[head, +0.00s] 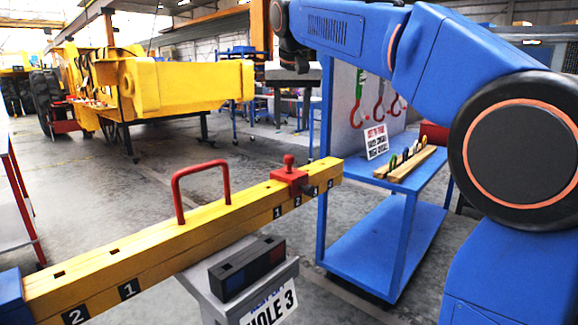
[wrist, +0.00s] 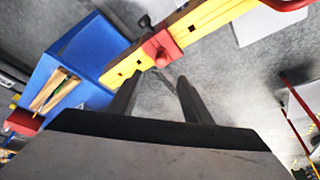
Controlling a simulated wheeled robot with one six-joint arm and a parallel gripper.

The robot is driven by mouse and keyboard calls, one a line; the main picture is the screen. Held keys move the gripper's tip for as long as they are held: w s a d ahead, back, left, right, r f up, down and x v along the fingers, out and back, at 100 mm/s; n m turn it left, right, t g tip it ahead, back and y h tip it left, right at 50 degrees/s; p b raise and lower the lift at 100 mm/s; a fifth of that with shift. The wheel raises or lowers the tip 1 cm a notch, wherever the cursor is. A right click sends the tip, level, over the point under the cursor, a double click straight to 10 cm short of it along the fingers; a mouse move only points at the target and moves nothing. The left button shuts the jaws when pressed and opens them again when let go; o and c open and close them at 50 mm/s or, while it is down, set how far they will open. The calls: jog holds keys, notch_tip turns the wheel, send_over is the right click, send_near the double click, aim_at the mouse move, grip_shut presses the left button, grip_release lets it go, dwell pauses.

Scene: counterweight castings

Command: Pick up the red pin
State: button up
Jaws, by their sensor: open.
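The red pin (head: 289,161) has a round knob and stands upright in a red block (head: 290,178) on the yellow beam (head: 225,213), close to the beam's far end. In the wrist view the red pin (wrist: 160,59) and its block show beyond the fingertips, roughly in line with the gap between them. My gripper (wrist: 157,84) is open and empty, its two dark fingers apart and not touching the pin. The fingers cannot be made out in the head view. The pin's shaft is hidden in the block.
A red handle (head: 201,185) arches over the beam. A grey stand with a dark box (head: 247,268) and a "HOLE 3" sign is in front. A blue cart (head: 385,225) with hooks, a sign and wooden strips stands right of the beam. Open floor lies behind the beam.

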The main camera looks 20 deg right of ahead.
aim_at(289, 157)
jog(key=x, duration=1.3)
jog(key=shift+w+a+f, duration=0.1)
jog(key=shift+f, duration=0.2)
grip_shut()
